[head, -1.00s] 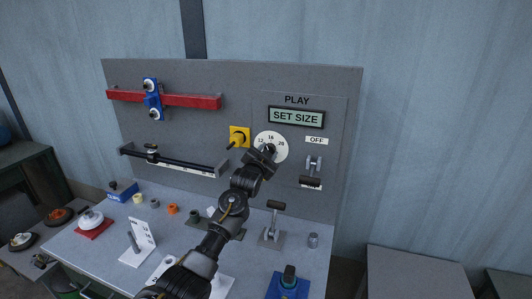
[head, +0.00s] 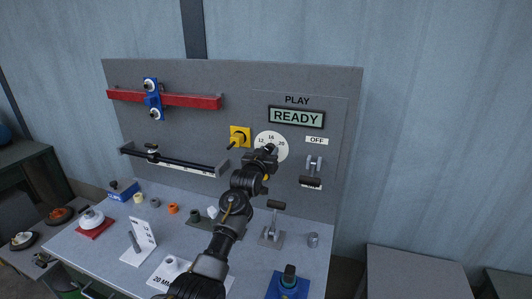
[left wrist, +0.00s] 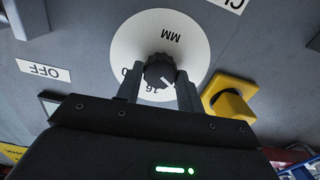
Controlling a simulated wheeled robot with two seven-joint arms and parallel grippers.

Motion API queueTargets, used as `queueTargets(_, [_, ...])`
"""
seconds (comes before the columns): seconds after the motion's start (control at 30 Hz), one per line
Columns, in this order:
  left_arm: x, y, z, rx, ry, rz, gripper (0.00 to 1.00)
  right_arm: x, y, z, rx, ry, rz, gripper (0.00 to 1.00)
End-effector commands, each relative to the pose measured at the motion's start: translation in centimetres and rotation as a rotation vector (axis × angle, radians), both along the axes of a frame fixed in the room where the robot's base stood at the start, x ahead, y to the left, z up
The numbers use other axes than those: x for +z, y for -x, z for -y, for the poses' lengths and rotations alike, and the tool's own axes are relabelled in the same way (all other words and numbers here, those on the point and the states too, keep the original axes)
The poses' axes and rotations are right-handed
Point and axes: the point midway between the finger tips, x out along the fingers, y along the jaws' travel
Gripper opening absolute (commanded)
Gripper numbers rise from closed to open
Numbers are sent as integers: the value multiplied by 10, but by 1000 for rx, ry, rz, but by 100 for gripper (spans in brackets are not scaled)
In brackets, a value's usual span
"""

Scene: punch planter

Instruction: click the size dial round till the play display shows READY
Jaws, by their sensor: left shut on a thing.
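The play display (head: 297,117) on the grey upright panel reads READY. Below it is the white size dial plate (head: 264,138) with the numbers 12, 16 and 20. My left gripper (head: 269,151) is at the dial's dark knob. In the left wrist view my gripper's two fingers (left wrist: 160,92) are shut on the black ribbed knob (left wrist: 159,70), one on each side. The white plate (left wrist: 190,40) behind the knob shows MM and 16, partly hidden by the fingers. My right gripper is not in view.
A yellow block with a dark handle (head: 240,137) is left of the dial. An OFF label (head: 316,141) and a lever (head: 311,181) are at right. Red (head: 190,101) and black (head: 180,163) rails cross the panel. Several small parts stand on the table below.

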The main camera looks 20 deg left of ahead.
Motion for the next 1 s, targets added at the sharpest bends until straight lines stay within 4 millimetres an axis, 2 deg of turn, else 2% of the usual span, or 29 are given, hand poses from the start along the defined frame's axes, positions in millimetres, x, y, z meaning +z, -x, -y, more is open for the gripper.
queueTargets(0.47, [-1,0,0,0,14,-3,15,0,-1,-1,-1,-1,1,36])
queueTargets(0.5, [-1,0,0,0,14,-3,41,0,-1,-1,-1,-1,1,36])
queueTargets(0.63, [-1,0,0,0,13,-3,58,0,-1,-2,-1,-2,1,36])
queueTargets(1.0, [-1,3,0,0,12,-2,59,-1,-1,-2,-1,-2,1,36])
